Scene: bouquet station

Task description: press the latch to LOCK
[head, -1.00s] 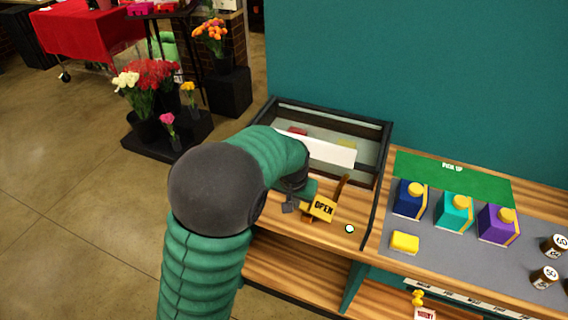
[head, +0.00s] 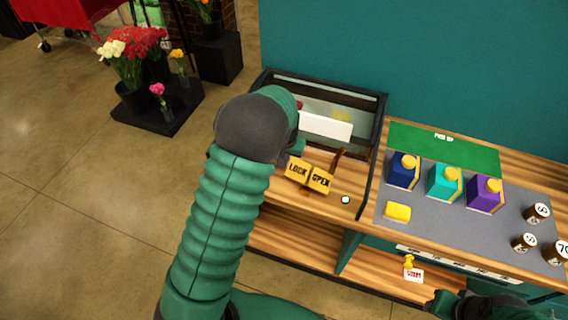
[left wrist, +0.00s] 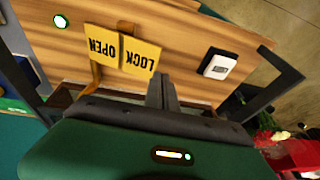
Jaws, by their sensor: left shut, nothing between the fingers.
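The latch's two yellow plates sit on the wooden counter: the LOCK plate (head: 297,170) on the left and the OPEN plate (head: 320,180) on the right. A brown lever (head: 338,158) rises behind the OPEN plate. In the left wrist view, the LOCK plate (left wrist: 141,57) and OPEN plate (left wrist: 101,45) appear upside down. My left gripper (left wrist: 163,80) is shut and empty, its tips near the lower edge of the LOCK plate in that view; contact is unclear. In the head view my arm hides it. My right gripper (head: 440,302) is partly visible at the lower right.
A glass-topped case (head: 325,95) stands behind the latch. A small round green-lit button (head: 346,199) lies to its right. Blue, teal and purple cartons (head: 485,194) and a yellow block (head: 397,212) stand on the grey mat (head: 440,235). Flowers (head: 130,60) stand on the left.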

